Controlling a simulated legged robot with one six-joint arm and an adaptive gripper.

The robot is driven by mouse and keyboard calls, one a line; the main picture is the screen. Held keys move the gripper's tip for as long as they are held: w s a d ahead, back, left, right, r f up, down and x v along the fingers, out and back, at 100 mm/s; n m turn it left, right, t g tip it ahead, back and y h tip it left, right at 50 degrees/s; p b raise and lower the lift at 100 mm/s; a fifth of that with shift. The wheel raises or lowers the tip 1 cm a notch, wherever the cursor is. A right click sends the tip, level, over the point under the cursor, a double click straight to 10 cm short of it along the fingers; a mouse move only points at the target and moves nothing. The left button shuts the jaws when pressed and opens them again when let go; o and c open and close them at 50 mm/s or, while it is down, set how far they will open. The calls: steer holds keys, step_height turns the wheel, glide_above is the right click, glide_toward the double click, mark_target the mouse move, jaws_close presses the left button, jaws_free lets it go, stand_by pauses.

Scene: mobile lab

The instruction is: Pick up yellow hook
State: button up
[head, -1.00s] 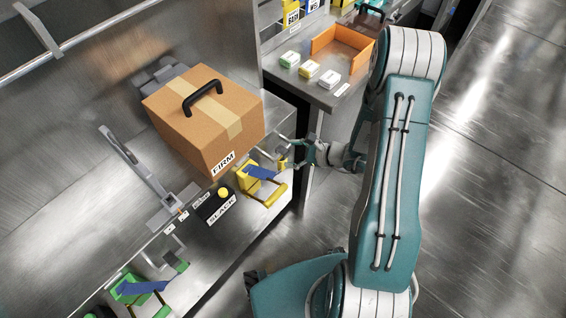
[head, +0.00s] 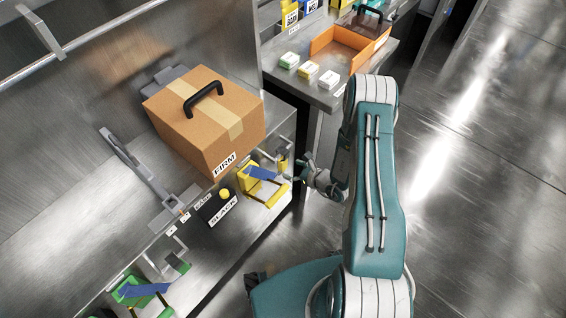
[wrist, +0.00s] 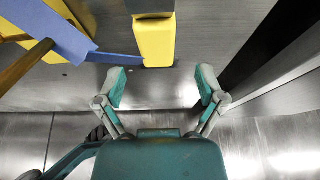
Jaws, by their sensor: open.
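The yellow hook (head: 272,196) sits at the front edge of the metal bench, with a blue strip across it and a thin brown bar. In the wrist view, a yellow block (wrist: 154,40), which looks like part of it, is just ahead of the fingertips, between their lines. The blue strip (wrist: 60,40) and brown bar are at the upper left there. My gripper (head: 301,171) is open and empty, to the right of the hook and apart from it. Both green fingers spread in the wrist view (wrist: 162,88). The hook's upper part is cut off there.
A cardboard box (head: 190,135) marked FIRM stands behind the hook. A black block (head: 212,208) with a yellow knob is to its left. A small grey-and-yellow piece (head: 283,160) is at the bench edge near my gripper. A green hook (head: 130,290) is lower left.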

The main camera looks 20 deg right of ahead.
mark_target(285, 167)
steer(key=x, duration=0.4)
steer(key=shift+w+a+r, duration=0.1)
steer(key=shift+a, duration=0.2)
jaws_close()
steer(key=shift+d+r, duration=0.1)
steer(key=shift+r, duration=0.05)
